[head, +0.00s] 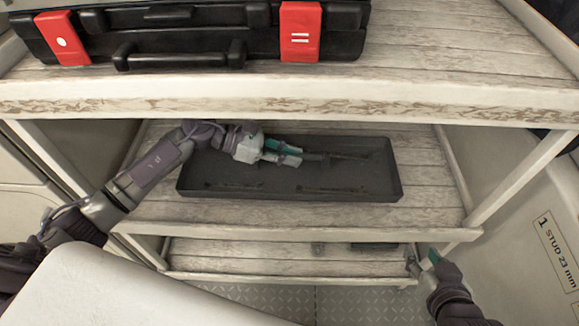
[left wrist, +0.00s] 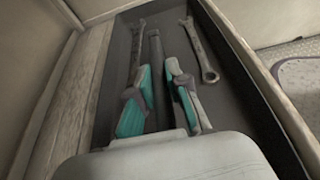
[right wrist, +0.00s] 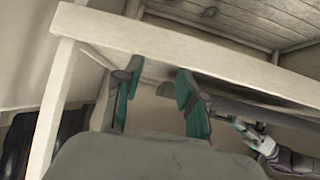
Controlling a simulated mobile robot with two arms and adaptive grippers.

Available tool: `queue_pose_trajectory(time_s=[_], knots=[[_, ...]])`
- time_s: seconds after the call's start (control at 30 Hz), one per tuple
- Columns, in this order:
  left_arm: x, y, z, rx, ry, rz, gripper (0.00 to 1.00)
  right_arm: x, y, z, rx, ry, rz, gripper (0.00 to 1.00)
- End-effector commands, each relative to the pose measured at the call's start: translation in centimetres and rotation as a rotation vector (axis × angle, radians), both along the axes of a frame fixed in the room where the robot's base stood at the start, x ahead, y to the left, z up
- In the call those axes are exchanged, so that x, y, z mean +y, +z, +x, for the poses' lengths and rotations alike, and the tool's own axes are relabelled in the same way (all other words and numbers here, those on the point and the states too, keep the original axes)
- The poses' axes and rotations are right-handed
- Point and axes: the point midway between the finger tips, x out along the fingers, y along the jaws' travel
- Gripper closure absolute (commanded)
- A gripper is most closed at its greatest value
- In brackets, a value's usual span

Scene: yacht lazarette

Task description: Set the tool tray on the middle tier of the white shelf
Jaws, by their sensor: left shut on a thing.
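The tool tray (head: 385,192) is a dark, shallow, rectangular tray over the planks of the middle tier (head: 425,213) of the white shelf (head: 520,106). It looks level and inside the tier's edges; I cannot tell if it rests fully. Wrenches (left wrist: 200,50) lie in it. My left gripper (head: 284,152) reaches in from the left. Its fingers (left wrist: 158,100) are shut on a dark bar (left wrist: 155,55) running along the tray's middle. My right gripper (head: 424,258) is empty and open, low by the shelf's right front; it shows in the right wrist view (right wrist: 158,98).
Bare planks show right of the tray. A labelled white bin or wall (head: 540,200) stands right.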

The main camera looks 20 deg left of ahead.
Motion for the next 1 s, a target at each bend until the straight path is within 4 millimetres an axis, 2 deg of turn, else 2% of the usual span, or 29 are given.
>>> queue_pose_trajectory(time_s=[0.33,0.83,0.87,1.0], knots=[[0.0,-3.6,0.1,-0.001,0.002,-0.003,1.0,1.3,3.3,2.8,-0.235,0.017,0.056,0.6],[0.0,-4.0,0.1,-0.002,0.001,-0.001,1.0,1.5,4.2,3.2,-0.285,0.021,0.067,0.6],[0.0,-4.1,0.0,0.001,0.001,0.001,0.79,1.5,4.3,3.3,-0.288,0.021,0.067,0.6],[0.0,-4.1,0.0,0.001,0.001,0.001,0.59,1.5,4.3,3.3,-0.287,0.021,0.067,0.6]])
